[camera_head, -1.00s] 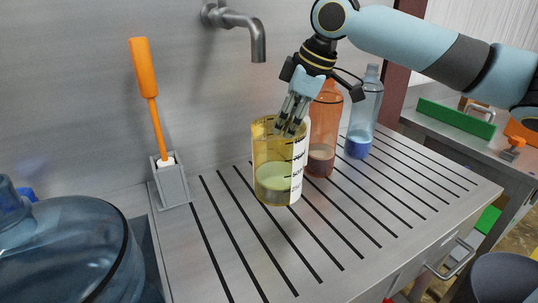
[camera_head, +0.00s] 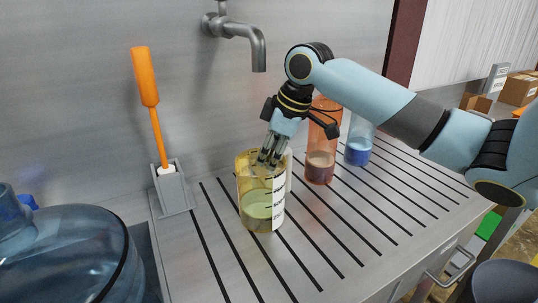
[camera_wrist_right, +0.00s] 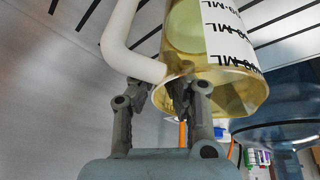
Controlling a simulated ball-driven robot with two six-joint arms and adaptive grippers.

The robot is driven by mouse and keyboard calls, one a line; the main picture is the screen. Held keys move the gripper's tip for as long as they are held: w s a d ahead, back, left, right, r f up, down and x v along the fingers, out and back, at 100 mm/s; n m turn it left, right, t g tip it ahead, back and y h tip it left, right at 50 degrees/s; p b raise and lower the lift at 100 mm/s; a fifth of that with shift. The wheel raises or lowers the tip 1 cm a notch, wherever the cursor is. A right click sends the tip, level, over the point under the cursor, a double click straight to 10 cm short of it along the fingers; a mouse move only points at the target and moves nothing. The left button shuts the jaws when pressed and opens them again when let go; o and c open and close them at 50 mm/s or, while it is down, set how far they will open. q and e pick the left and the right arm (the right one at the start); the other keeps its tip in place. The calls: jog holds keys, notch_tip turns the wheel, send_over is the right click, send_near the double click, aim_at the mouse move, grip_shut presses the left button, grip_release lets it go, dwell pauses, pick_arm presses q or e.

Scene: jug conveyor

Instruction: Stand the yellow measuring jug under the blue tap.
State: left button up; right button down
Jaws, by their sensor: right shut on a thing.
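The yellow measuring jug (camera_head: 249,183) is clear, with a white scale strip and pale liquid inside. It is upright over the ribbed drainboard; I cannot tell whether its base touches. My right gripper (camera_head: 266,158) comes down at its rim and is shut on it. In the right wrist view, the gripper (camera_wrist_right: 160,92) is at the rim of the jug (camera_wrist_right: 234,92), next to its white handle (camera_wrist_right: 118,40); the exact contact is unclear. One tap (camera_head: 246,32) shows on the back wall; it looks plain grey, with no blue visible. Its spout is above and behind the jug. My left gripper is out of view.
An orange bottle (camera_head: 320,168) and a blue bottle (camera_head: 357,152) stand to the jug's right. An orange-handled brush (camera_head: 147,80) stands in a grey holder (camera_head: 173,192) at the left. A large blue water bottle (camera_head: 70,255) fills the lower left. The front drainboard is clear.

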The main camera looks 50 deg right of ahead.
jog(key=c, duration=1.4)
grip_release()
jog(key=shift+f, duration=0.1)
jog(key=v, duration=1.2)
